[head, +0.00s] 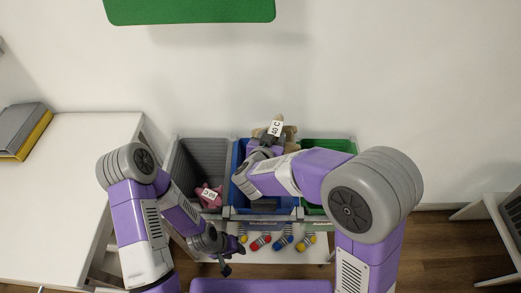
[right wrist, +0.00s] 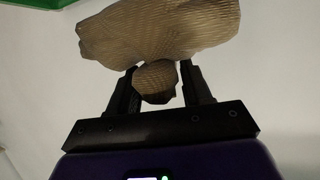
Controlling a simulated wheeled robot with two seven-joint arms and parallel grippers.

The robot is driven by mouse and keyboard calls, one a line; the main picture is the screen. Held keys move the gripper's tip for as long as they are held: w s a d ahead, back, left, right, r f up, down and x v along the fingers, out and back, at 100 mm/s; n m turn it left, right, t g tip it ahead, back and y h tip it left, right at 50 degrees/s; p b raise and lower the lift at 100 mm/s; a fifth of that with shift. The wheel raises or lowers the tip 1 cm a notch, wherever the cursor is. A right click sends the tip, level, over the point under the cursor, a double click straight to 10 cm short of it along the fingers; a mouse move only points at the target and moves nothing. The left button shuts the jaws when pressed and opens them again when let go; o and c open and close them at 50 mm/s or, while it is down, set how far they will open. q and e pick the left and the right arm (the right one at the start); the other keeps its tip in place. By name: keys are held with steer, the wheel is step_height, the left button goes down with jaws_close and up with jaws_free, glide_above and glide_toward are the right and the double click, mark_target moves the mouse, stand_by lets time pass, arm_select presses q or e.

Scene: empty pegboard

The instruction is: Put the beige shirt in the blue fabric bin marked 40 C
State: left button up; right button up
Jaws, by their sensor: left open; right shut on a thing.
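I cannot read a mark on the bin. My left gripper (head: 233,258) is open and empty, low in front of the bins.
A grey bin (head: 185,155) on the left holds a pink cloth (head: 208,196) with a white tag. A green bin (head: 325,145) is on the right, partly behind my right arm. Several striped colored items (head: 283,242) lie in front. A white table (head: 75,190) stands left.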

steer(key=shift+m, duration=0.3)
steer(key=s+a, duration=0.2)
steer(key=a, duration=0.1)
steer(key=shift+s+a+f+b, duration=0.2)
steer(key=shift+s+b, duration=0.1)
steer(key=shift+s, duration=0.1)
steer(key=shift+h, duration=0.3)
step_height(320, 180, down, 5)
steer(key=b, duration=0.6)
step_height(320, 180, down, 5)
steer(key=shift+b, duration=0.8)
steer(key=o, duration=1.3)
steer(key=shift+s, duration=0.1)
